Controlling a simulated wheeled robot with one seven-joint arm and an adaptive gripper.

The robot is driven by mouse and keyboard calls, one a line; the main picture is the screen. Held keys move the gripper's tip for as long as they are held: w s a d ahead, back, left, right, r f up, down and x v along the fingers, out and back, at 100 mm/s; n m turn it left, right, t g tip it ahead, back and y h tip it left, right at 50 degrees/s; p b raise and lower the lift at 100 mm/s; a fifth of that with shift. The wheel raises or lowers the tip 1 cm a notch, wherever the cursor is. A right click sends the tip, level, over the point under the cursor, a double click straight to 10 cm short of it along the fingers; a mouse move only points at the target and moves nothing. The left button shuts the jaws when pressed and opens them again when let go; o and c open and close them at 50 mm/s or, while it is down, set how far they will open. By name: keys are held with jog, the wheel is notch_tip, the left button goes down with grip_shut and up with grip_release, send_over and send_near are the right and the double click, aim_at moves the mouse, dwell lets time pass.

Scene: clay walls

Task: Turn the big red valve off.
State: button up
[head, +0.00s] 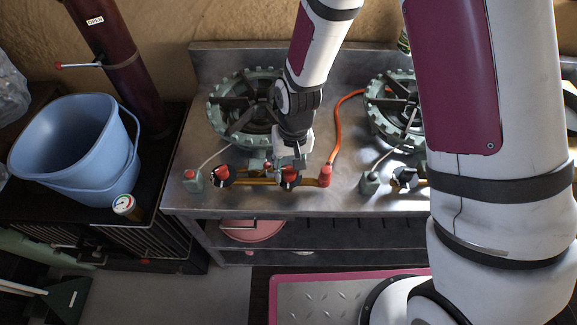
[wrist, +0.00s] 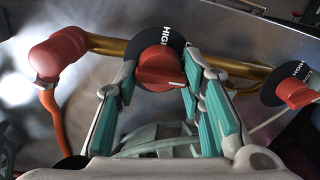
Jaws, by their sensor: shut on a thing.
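A red valve knob (wrist: 160,72) with a raised grip bar sits on a black dial marked HIGH, on the brass pipe along the stove front. My gripper (wrist: 162,84) has its teal-padded fingers on both sides of this knob and is shut on it. The bar lies nearly level in the wrist view, its white mark at the right end. In the head view my gripper (head: 287,163) reaches down to the same red knob (head: 290,176), partly covering it. A second red knob (head: 220,174) on a black HIGH dial is to its left.
An orange hose (head: 337,125) runs from a red fitting (head: 325,175) close to the held knob. Burners (head: 245,105) stand behind. A dark red pipe with an OPEN label (head: 95,20) and a red-tipped lever (head: 60,66) stands left, behind a blue bucket (head: 75,145).

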jog(key=shift+d, duration=0.15)
jog(key=o, duration=1.1)
jog(key=shift+d+r, duration=0.15)
jog(key=shift+r, duration=1.85)
jog(key=shift+d+r, duration=0.1)
jog(key=shift+r, duration=1.9)
jog(key=s+d+r+t, duration=0.1)
jog(key=s+d+r, duration=0.2)
jog(key=d+r, duration=0.3)
jog(key=s+d+r+m+t, duration=0.1)
jog(key=s+d+r, duration=0.2)
jog(key=r, duration=0.6)
jog(key=s+d+r+t, duration=0.2)
jog(key=s+d+r, duration=0.1)
jog(key=d+r, duration=0.3)
jog(key=s+d+r+t, duration=0.1)
jog(key=s+d+r, duration=0.1)
jog(key=s+r, duration=0.2)
jog(key=s, duration=0.3)
jog(key=shift+s+d+m+h, duration=0.15)
jog(key=shift+d+m+h, duration=0.15)
jog(key=shift+m+h, duration=0.1)
